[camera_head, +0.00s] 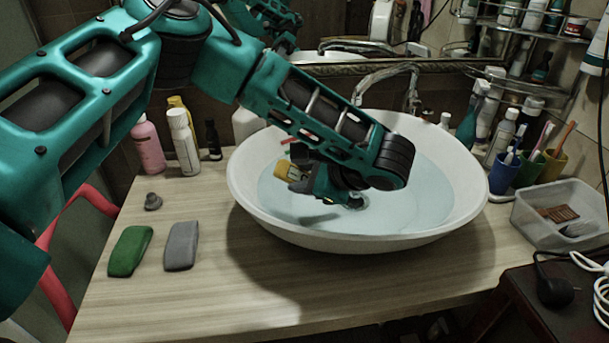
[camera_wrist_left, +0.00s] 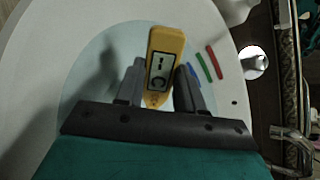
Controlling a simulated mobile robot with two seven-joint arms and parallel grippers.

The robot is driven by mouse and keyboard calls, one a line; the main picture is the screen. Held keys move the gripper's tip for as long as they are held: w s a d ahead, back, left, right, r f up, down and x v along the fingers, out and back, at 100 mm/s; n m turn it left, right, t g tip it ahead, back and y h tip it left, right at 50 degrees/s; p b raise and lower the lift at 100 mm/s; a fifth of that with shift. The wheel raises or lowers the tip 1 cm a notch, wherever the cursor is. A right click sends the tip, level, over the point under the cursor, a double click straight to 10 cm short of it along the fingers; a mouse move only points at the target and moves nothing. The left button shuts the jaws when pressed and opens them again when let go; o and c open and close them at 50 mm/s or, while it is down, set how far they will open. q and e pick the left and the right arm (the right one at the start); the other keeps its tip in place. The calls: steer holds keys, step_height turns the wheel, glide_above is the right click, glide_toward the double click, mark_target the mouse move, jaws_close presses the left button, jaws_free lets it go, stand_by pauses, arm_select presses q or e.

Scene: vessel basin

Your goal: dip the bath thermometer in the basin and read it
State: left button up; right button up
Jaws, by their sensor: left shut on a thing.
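The white basin (camera_head: 245,190) stands on the wooden counter, filled with pale blue water (camera_head: 425,190). My left gripper (camera_head: 303,181) is over the water inside the basin and is shut on the yellow bath thermometer (camera_head: 284,170). The thermometer also shows in the left wrist view (camera_wrist_left: 174,38), between the fingers of my left gripper (camera_wrist_left: 160,88). Its display (camera_wrist_left: 161,70) faces that camera with dark marks and a "C"-like shape, but I cannot read a number. I cannot tell whether its lower end is in the water. My right gripper is not in view.
Green (camera_head: 130,250) and grey (camera_head: 181,246) bars and a small grey stopper (camera_head: 153,201) lie left on the counter. Bottles (camera_head: 184,140) stand behind them. Cups with toothbrushes (camera_head: 505,172) and a clear bin (camera_head: 545,225) are at the right. The front counter is clear.

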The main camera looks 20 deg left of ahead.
arm_select(q)
steer(key=shift+w+d, duration=0.1)
steer(key=shift+d, duration=0.1)
steer(key=shift+w+d+p, duration=0.25)
steer(key=shift+d+p, duration=0.1)
steer(key=shift+a, duration=0.1)
steer(key=shift+s+a+r+p, duration=0.1)
steer(key=shift+s+a+p, duration=0.2)
steer(key=shift+p, duration=0.3)
steer(key=shift+a, duration=0.15)
stand_by(0.4)
steer(key=shift+w+d+p, duration=0.3)
steer(key=shift+d+p, duration=0.1)
steer(key=shift+d, duration=0.1)
steer(key=shift+a, duration=0.1)
